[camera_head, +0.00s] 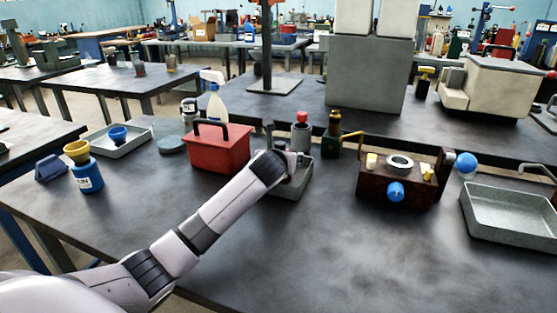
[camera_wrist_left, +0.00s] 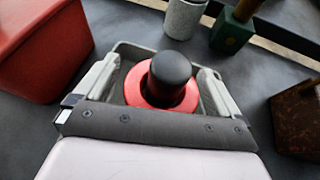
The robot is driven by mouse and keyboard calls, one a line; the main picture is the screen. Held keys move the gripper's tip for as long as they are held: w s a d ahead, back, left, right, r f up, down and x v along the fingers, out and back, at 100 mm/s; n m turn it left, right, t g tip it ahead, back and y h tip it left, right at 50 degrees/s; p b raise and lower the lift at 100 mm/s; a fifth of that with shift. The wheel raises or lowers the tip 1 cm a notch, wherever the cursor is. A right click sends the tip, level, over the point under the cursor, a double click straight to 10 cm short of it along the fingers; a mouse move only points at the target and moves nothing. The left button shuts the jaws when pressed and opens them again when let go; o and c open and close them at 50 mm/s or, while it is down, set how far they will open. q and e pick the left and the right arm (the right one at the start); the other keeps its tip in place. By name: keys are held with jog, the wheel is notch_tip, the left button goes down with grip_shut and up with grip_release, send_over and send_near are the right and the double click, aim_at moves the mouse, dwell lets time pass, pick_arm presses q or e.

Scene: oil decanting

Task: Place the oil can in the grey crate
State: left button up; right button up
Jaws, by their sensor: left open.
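A round red can with a black top, which looks like the oil can (camera_wrist_left: 163,90), is between the open fingers of my left gripper (camera_wrist_left: 160,88) in the left wrist view. Both fingers appear apart from it. It appears to stand inside a small grey crate (camera_wrist_left: 131,52), whose rim shows around it. In the head view my left gripper (camera_head: 284,160) is over this small grey crate (camera_head: 297,190) and hides most of the can. My right gripper is not in view.
A red toolbox (camera_head: 218,149) stands close left. Behind are a grey red-capped cylinder (camera_head: 301,136) and a green container (camera_head: 330,146). A brown block (camera_head: 372,187) is right, then a larger grey tray (camera_head: 510,222). The front middle of the table is clear.

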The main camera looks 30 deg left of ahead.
pick_arm(q)
jog(key=p+v, duration=0.1)
jog(key=v, duration=1.1)
jog(key=shift+p, duration=0.3)
jog(key=shift+s+f, duration=0.1)
jog(key=shift+f, duration=0.05)
